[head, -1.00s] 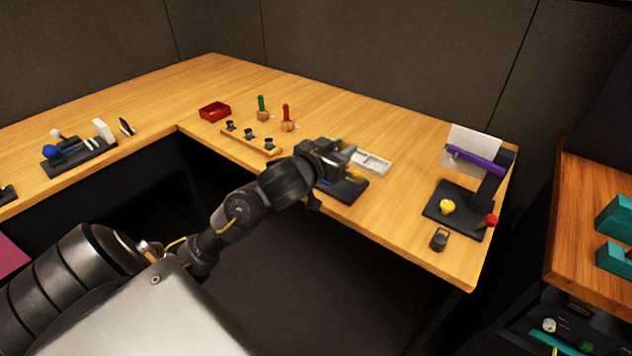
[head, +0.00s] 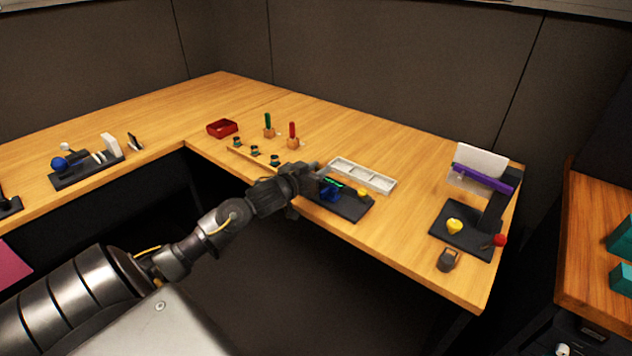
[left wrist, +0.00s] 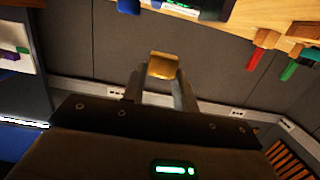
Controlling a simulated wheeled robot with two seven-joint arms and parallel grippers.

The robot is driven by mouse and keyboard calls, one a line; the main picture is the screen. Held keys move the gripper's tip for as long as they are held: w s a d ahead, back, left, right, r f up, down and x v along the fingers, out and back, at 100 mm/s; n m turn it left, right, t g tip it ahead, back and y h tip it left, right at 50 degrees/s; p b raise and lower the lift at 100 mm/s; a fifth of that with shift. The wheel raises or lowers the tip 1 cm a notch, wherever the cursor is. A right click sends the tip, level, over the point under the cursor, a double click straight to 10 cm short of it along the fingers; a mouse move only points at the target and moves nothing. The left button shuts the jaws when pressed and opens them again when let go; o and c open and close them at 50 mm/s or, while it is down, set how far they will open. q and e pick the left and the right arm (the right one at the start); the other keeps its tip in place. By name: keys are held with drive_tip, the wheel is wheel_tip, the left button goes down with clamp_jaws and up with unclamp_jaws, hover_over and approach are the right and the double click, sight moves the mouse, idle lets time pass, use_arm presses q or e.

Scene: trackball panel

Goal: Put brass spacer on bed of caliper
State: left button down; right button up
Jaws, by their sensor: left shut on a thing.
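My left gripper (head: 316,180) is at the left end of the caliper, by the desk's front edge. In the left wrist view its two fingers (left wrist: 161,92) are shut on the brass spacer (left wrist: 162,66), a small gold block held at their tips. The spacer cannot be made out in the head view. The caliper (head: 350,208) has a black base with a blue part and a yellow knob; my gripper partly hides its left end. In the left wrist view a dark part with a green display (left wrist: 205,8) shows at the top edge. My right gripper is not in view.
A white compartment tray (head: 362,175) lies behind the caliper. A wooden rack (head: 255,157), red and green handled tools (head: 292,135) and a red bin (head: 222,128) stand to the left. A black stand with a purple bar (head: 482,178) is at right. Desk between is clear.

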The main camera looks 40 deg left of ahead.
use_arm(q)
drive_tip(key=shift+a+f, duration=0.1)
drive_tip(key=shift+f, duration=0.05)
drive_tip(key=f, duration=0.3)
drive_tip(key=shift+w+a, duration=0.2)
drive_tip(key=shift+a, duration=0.15)
drive_tip(key=shift+f, duration=0.45)
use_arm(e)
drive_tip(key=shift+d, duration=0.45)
use_arm(q)
drive_tip(key=shift+f, duration=0.55)
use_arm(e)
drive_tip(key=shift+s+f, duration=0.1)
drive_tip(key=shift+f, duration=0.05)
use_arm(q)
drive_tip(key=c, duration=1.1)
unclamp_jaws()
